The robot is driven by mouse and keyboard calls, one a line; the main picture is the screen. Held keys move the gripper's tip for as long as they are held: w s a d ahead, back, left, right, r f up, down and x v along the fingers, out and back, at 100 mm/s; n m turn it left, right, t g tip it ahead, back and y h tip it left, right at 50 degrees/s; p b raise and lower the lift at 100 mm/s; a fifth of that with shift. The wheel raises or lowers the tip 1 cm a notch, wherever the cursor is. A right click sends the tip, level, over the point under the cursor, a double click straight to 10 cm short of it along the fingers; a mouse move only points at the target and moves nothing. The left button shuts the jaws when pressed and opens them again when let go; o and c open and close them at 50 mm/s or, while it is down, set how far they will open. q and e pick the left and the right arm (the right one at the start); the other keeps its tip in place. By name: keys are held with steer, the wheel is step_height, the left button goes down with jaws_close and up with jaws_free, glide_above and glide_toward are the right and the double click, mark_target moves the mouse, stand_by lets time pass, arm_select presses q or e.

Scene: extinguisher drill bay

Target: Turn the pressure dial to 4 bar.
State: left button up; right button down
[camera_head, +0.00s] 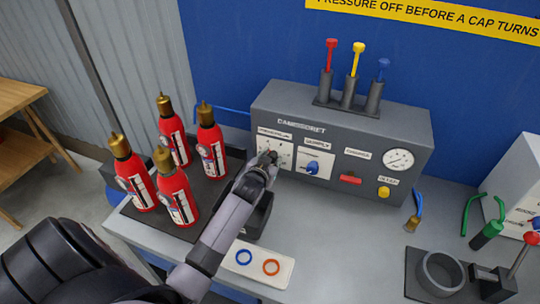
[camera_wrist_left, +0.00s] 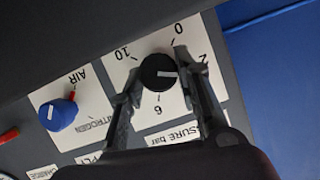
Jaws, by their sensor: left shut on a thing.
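The black pressure dial (camera_wrist_left: 150,84) with a white pointer mark sits on a white scale plate of the compressor panel in the left wrist view. My left gripper (camera_wrist_left: 158,72) has a finger on each side of the dial and is shut on it. The mark points to the picture's right, just past the 2 towards the 6. The 0, 2, 6 and 10 show; the 4 and the 8 are hidden by the fingers. In the head view my left gripper (camera_head: 268,160) is at the panel's left end and covers most of the dial.
Right of the dial are a blue supply knob (camera_head: 312,168), a red handle (camera_head: 350,179), a yellow button (camera_head: 384,192) and a round gauge (camera_head: 399,159). Several red extinguishers (camera_head: 177,198) stand on a dark tray left of my arm. A card with two rings (camera_head: 258,263) lies in front.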

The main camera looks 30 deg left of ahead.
arm_select(q)
steer(key=shift+w+d+f+m+y+b, duration=0.15)
steer(key=shift+m+y+b, duration=0.5)
steer(key=shift+m, duration=0.35)
steer(key=shift+s+d+r+m+y+b, duration=0.1)
steer(key=shift+m+y+b, duration=0.55)
steer(key=shift+m, duration=0.35)
steer(key=o, duration=1.1)
steer(key=shift+o, duration=0.2)
steer(key=v, duration=1.2)
